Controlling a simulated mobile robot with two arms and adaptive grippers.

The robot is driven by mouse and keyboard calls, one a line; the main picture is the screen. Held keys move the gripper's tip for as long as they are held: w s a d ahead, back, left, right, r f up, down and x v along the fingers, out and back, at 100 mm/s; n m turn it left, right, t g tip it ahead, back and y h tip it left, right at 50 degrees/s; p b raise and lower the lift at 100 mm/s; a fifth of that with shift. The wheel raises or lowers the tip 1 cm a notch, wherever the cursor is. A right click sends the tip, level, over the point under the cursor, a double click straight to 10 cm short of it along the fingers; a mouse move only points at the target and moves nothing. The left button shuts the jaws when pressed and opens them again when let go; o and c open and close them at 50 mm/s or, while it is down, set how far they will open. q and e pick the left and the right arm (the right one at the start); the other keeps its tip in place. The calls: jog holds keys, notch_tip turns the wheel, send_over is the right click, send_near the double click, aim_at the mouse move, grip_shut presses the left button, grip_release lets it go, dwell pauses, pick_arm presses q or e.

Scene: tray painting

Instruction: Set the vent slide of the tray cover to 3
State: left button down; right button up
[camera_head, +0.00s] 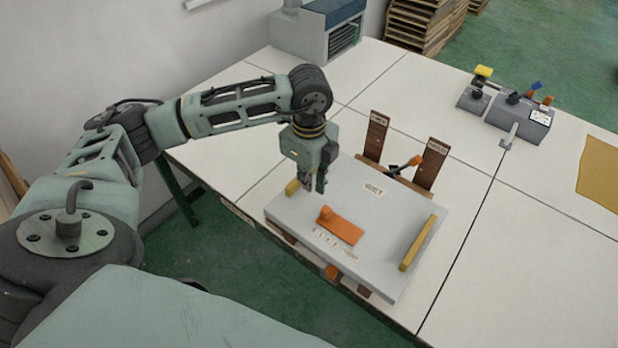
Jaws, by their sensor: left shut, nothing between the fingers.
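The tray cover (385,212) is a flat light grey board near the table's front edge. The vent slide (341,229) is an orange plate with a raised orange knob at its left end, lying on the cover. A row of small white labels (327,241) runs in front of it; their numbers are too small to read. My left gripper (314,192) points down above the cover's left part, behind and left of the orange knob, apart from it. It is shut and empty. My right gripper is not in view.
Yellow bars, one at the right (418,243) and one at the left (292,187), edge the cover. Two brown upright posts (376,136) (432,163) and an orange-handled clamp (405,166) stand behind it. A grey tool block (520,120) is farther right. Table right of the cover is clear.

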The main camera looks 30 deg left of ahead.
aim_at(324, 207)
pick_arm(q)
jog(key=shift+f+b, duration=2.15)
jog(key=shift+f, duration=0.8)
jog(key=shift+d, duration=0.1)
jog(key=shift+d, duration=0.15)
jog(key=shift+s+d+p, duration=0.15)
jog(key=shift+d+p, duration=0.05)
jog(key=shift+d, duration=1.2)
jog(key=shift+s+d+p, duration=0.1)
jog(key=shift+d+p, duration=0.05)
jog(key=shift+d, duration=1.2)
jog(key=shift+a, duration=0.8)
notch_tip(324, 207, up, 9)
jog(key=p, duration=0.6)
jog(key=shift+r, duration=0.1)
